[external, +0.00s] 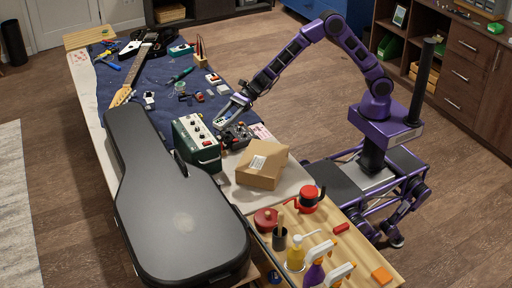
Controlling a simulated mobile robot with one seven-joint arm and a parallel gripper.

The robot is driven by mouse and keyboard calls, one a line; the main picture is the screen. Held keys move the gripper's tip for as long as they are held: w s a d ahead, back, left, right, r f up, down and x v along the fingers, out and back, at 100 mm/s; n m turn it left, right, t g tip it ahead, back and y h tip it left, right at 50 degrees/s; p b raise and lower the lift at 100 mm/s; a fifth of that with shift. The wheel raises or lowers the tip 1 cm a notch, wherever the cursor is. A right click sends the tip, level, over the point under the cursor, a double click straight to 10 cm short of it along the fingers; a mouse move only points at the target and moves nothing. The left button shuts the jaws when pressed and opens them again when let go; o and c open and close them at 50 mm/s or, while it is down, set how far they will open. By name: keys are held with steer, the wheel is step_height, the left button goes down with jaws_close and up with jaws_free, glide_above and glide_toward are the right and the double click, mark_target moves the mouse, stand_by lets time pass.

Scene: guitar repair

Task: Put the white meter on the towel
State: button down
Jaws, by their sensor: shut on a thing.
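My gripper (241,99) is at the right edge of the workbench, low over its middle part. It is shut on a pale, long thing that looks like the white meter (230,112), small and partly hidden by the gripper. The dark blue towel (160,78) is spread over the far part of the bench. The held thing is at the towel's near right side; I cannot tell whether it touches anything below.
A dark device with knobs (237,136), a green amplifier (196,143) and a cardboard box (262,165) stand near the gripper. A black guitar case (178,215) fills the near left. A guitar (137,70) and small tools lie on the towel, with bare cloth between them.

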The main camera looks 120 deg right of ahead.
steer(key=s+d+m+h, duration=0.2)
steer(key=s+d, duration=0.1)
steer(key=d, duration=0.9)
steer(key=s+d+m+h, duration=0.2)
steer(key=s+d, duration=0.1)
steer(key=d, duration=0.8)
steer(key=s+d+m+h, duration=0.2)
steer(key=s+d+h, duration=0.1)
steer(key=s+d, duration=0.65)
steer(key=s+d+m+h, duration=0.2)
steer(key=s+d, duration=0.5)
steer(key=d, duration=0.6)
steer(key=f, duration=1.7)
steer(key=shift+w+a+f, duration=0.3)
steer(key=shift+a+f, duration=0.05)
steer(key=shift+f+b, duration=0.3)
steer(key=shift+f, duration=1.85)
steer(key=shift+f+b, duration=0.3)
steer(key=shift+c, duration=1.2)
jaws_free()
steer(key=shift+r, duration=0.1)
steer(key=shift+r, duration=0.1)
